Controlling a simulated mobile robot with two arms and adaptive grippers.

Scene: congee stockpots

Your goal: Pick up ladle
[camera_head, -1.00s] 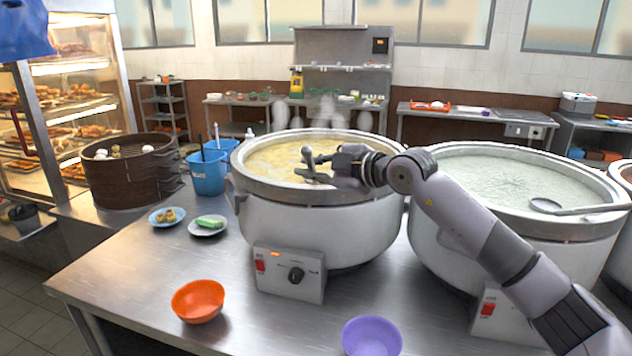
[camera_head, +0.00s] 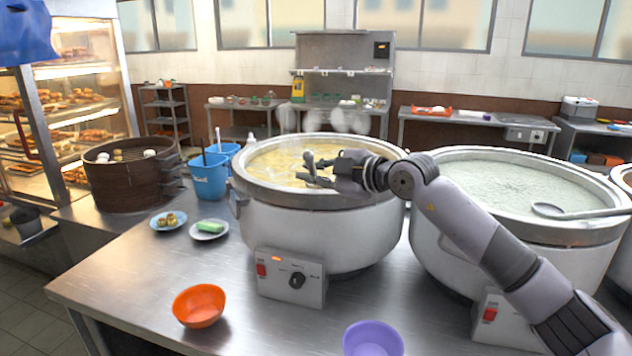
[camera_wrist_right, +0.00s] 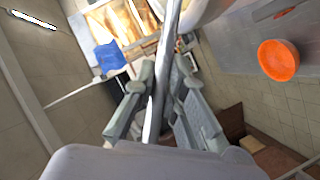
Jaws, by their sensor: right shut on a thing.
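My right gripper (camera_head: 314,170) is over the left stockpot (camera_head: 320,232), which holds a yellowish soup. In the right wrist view its fingers (camera_wrist_right: 160,88) are shut on a thin grey metal handle, the ladle (camera_wrist_right: 168,45), which runs between them. In the head view this ladle is hard to make out against the gripper, and its bowl cannot be seen. Another ladle (camera_head: 590,213) lies across the rim of the right stockpot (camera_head: 520,245), which holds white congee. My left gripper is not in view.
An orange bowl (camera_head: 199,306) and a purple bowl (camera_head: 372,339) stand at the counter's (camera_head: 130,283) front. Two small plates (camera_head: 208,230), blue containers (camera_head: 209,175) and a steamer (camera_head: 130,178) are to the left. The counter's front left is clear.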

